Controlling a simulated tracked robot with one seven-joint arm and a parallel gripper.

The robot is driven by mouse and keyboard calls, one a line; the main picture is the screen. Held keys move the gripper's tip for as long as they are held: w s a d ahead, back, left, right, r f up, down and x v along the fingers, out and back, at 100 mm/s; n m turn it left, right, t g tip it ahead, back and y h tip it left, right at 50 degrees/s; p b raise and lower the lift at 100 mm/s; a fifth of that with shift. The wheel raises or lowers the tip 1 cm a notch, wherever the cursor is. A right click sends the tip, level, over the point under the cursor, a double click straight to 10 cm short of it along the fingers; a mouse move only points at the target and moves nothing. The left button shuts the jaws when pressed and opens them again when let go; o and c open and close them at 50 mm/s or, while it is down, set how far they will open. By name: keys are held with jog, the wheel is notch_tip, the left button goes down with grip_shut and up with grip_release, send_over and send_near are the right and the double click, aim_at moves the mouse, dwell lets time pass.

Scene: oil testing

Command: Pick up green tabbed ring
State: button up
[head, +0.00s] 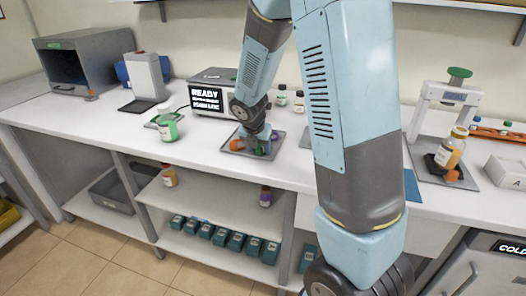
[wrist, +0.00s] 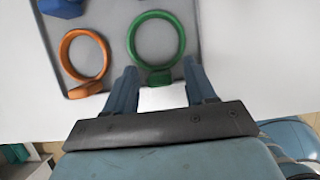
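The green tabbed ring (wrist: 133,40) lies flat on a grey tray (wrist: 112,14) in the wrist view, its tab (wrist: 160,78) facing my gripper. My gripper (wrist: 161,70) is open, with one blue finger on each side of the tab. The fingers look apart from the ring; whether they are down at the tab's height I cannot tell. In the head view my gripper (head: 257,146) is over the tray (head: 232,151), and the arm hides most of the green ring there.
An orange tabbed ring (wrist: 64,55) lies just left of the green one, close to the left finger. A blue piece (wrist: 62,7) is at the tray's far left.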

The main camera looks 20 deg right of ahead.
grip_shut()
jog(key=shift+r, duration=0.1)
dwell(0.3)
